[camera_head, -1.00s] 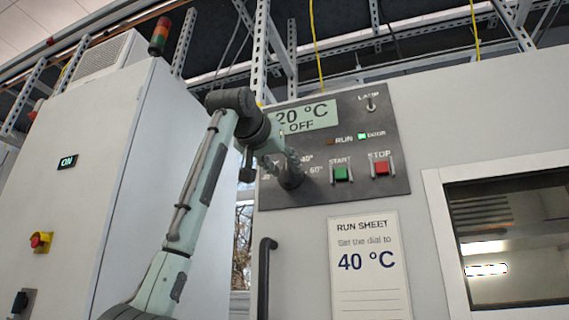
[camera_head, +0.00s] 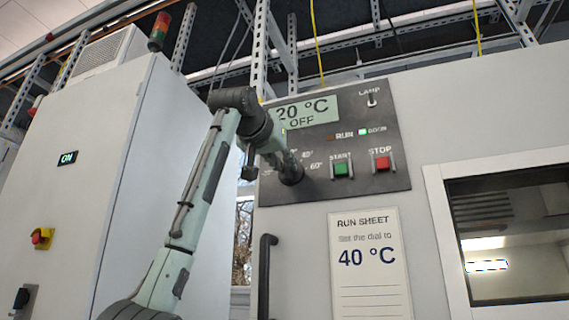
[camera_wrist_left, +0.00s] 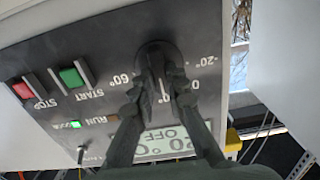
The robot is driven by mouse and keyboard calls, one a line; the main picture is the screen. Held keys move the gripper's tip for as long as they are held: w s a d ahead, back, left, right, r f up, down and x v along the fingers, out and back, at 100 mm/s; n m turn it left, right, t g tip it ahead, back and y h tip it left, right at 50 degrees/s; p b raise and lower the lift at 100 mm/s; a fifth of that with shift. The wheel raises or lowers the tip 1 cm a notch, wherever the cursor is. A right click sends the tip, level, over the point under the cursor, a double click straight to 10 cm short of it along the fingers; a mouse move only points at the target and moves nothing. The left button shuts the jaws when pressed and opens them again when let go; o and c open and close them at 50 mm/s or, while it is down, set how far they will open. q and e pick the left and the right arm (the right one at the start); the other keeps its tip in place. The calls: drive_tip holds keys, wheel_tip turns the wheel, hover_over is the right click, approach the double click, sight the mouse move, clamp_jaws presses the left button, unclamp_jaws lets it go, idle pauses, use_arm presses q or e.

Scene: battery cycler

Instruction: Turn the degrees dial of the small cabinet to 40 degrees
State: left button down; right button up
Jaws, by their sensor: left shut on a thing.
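The small cabinet (camera_head: 310,270) has a dark control panel with a display (camera_head: 305,113) reading 20 °C OFF. The degrees dial (camera_wrist_left: 155,52) is a black round knob with degree marks around it, such as 60° and -20°. My left gripper (camera_head: 289,170) reaches the panel below the display and covers most of the dial. In the left wrist view my left gripper (camera_wrist_left: 158,82) has both fingers closed on the dial's grip. The fingers hide the dial's pointer, so I cannot tell its exact setting. My right gripper is not in view.
Right of the dial are a green START button (camera_head: 341,170) and a red STOP button (camera_head: 382,163), with a LAMP switch (camera_head: 372,100) above. A run sheet (camera_head: 366,262) below says to set the dial to 40 °C. A door handle (camera_head: 266,275) and window (camera_head: 515,235) flank it.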

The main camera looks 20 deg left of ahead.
use_arm(q)
drive_tip(key=shift+m, duration=0.3)
drive_tip(key=shift+d+m, duration=0.2)
drive_tip(key=shift+m, duration=3.4)
drive_tip(key=c, duration=1.5)
unclamp_jaws()
drive_tip(key=shift+c, duration=0.2)
drive_tip(key=s, duration=1.2)
drive_tip(key=shift+a, duration=0.2)
